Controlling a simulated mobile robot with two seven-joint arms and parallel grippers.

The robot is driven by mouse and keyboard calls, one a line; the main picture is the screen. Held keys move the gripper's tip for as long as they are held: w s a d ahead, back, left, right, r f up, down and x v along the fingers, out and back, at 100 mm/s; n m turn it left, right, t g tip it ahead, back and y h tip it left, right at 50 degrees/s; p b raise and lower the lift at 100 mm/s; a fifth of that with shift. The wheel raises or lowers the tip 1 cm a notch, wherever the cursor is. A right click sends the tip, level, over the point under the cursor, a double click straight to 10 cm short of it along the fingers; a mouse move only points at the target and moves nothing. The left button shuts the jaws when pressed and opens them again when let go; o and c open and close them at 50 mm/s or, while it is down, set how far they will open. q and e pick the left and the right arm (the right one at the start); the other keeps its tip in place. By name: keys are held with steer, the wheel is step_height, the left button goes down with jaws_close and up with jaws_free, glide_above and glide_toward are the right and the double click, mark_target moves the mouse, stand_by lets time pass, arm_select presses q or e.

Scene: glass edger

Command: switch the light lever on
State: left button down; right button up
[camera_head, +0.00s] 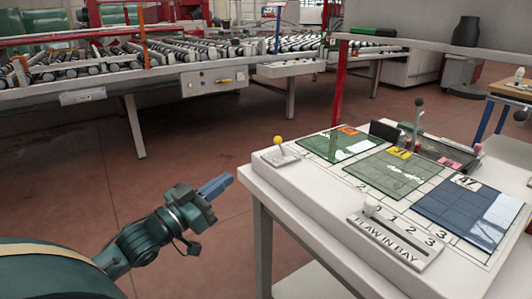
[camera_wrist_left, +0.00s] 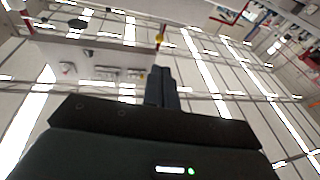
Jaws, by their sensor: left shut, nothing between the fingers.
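A small lever with a yellow ball knob (camera_head: 278,140) stands on a pale base plate (camera_head: 281,158) at the near-left corner of the white worktable (camera_head: 262,182). Its stem leans slightly left; no on or off marking is readable. A small yellow ball also shows beyond the fingers in the left wrist view (camera_wrist_left: 159,38). My left gripper (camera_head: 228,179) is left of the table, below and left of the knob, apart from it. Its blue-grey fingers are shut and empty; they also show in the left wrist view (camera_wrist_left: 161,88). My right gripper is not in view.
Numbered glass panels (camera_head: 398,172) lie on the table, with a "FLAW IN BAY" selector plate (camera_head: 397,240) at the front. A dark-knobbed lever (camera_head: 418,112) stands behind them. A roller conveyor (camera_head: 180,65) spans the back. The floor left of the table is clear.

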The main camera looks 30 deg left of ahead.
arm_select(q)
steer(key=shift+s+r, duration=0.1)
steer(key=shift+s, duration=0.05)
glide_toward(280, 146)
steer(key=w, duration=0.1)
steer(key=w+r, duration=0.1)
steer(key=w, duration=0.1)
steer(key=w+r, duration=0.1)
steer(key=w, duration=0.1)
steer(key=shift+w+d+r+b, duration=0.1)
steer(key=shift+d+r+b, duration=0.15)
steer(key=shift+d+b, duration=0.05)
stand_by(0.3)
